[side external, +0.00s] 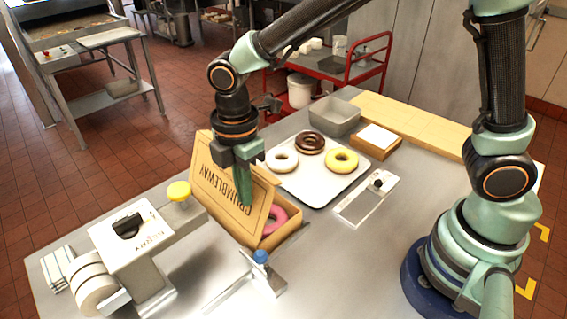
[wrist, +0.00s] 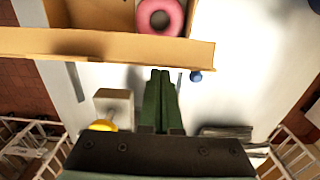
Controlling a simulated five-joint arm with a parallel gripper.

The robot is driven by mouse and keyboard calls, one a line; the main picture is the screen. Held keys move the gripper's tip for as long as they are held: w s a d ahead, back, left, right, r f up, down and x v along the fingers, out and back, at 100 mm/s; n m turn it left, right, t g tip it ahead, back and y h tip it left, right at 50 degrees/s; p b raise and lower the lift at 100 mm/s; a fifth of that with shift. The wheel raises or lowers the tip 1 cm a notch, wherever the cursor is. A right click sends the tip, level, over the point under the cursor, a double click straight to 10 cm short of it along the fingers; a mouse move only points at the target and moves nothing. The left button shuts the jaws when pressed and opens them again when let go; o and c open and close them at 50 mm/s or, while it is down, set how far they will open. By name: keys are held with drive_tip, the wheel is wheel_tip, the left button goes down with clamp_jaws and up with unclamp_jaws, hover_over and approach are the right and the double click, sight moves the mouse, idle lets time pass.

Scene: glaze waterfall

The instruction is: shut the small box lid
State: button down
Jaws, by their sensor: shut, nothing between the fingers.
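The small cardboard box (side external: 284,243) stands on the metal table with its lid (side external: 215,178) raised and tilted. Printed lettering shows on the lid's outer face. A pink ring doughnut (side external: 272,219) lies inside, partly hidden by the lid. My gripper (side external: 243,200) points down in front of the lid's outer face, with its green fingers together and empty. In the wrist view the fingers (wrist: 160,75) end close to the lid's edge (wrist: 110,45), with the doughnut (wrist: 160,16) beyond it. I cannot tell whether they touch the lid.
A white tray (side external: 322,188) with several doughnuts lies behind the box. A machine with a yellow knob (side external: 179,191) stands to the left. A blue-knobbed tool (side external: 260,257) lies in front.

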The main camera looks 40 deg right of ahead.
drive_tip(key=shift+d, duration=1.25)
drive_tip(key=shift+r, duration=0.1)
drive_tip(key=shift+r, duration=2.95)
drive_tip(key=shift+d, duration=0.1)
drive_tip(key=s+d+r+m+t, duration=0.2)
drive_tip(key=d+r+m, duration=0.1)
drive_tip(key=d+m, duration=0.5)
drive_tip(key=s+d+r+m+t, duration=0.3)
drive_tip(key=d+m, duration=0.6)
drive_tip(key=m, duration=0.1)
drive_tip(key=shift+s+t, duration=0.25)
drive_tip(key=shift+t, duration=0.05)
